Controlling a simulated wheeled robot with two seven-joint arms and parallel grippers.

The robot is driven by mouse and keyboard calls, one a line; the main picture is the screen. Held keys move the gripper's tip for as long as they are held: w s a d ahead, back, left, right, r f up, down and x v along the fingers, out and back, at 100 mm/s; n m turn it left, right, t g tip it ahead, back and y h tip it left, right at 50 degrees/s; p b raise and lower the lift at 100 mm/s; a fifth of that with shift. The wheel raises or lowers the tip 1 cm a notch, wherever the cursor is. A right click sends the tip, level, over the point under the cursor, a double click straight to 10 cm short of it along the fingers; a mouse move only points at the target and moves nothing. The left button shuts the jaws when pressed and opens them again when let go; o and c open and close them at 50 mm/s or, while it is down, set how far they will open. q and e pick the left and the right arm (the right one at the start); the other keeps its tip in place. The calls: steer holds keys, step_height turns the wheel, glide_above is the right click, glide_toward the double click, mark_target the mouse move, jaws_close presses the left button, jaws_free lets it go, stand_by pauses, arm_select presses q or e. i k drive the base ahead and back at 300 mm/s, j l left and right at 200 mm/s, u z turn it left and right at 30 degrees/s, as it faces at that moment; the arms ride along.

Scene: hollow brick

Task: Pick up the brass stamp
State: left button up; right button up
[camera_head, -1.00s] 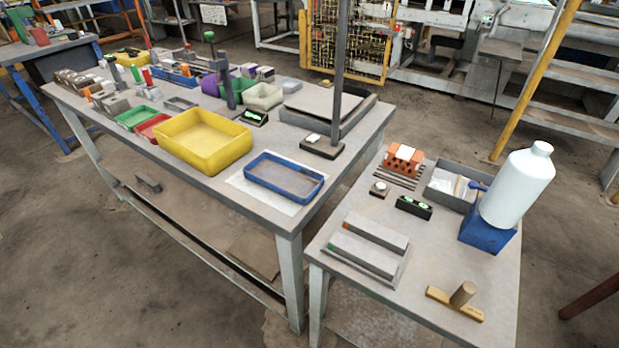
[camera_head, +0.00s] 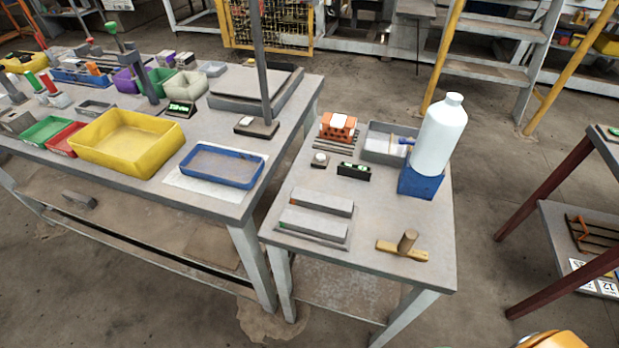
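The brass stamp appears to be the piece with a yellow, brass-coloured bar and an upright brown cylindrical handle (camera_head: 408,241). It stands bar-down near the front right corner of the small grey side table (camera_head: 375,215), clear of the things around it. Neither of my grippers is in view.
Two grey blocks on a tray (camera_head: 318,212) lie left of the stamp. A white bottle (camera_head: 440,135) rises from a blue block (camera_head: 420,182) behind it. A grey bin (camera_head: 385,145) and an orange brick (camera_head: 338,125) stand further back. The large bench with a yellow bin (camera_head: 127,140) is left.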

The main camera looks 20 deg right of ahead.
mark_target(404, 249)
steer(key=z, duration=1.4)
steer(key=j+u, duration=0.1)
steer(key=u, duration=0.3)
steer(key=i+u, duration=0.1)
steer(key=u, duration=0.25)
steer(key=z, duration=0.95)
steer(key=j+z, duration=0.4)
steer(key=k+j+z, duration=0.15)
steer(key=z, duration=0.3)
steer(key=k+j+z, duration=0.15)
steer(key=j+z, duration=0.25)
steer(key=l, duration=0.1)
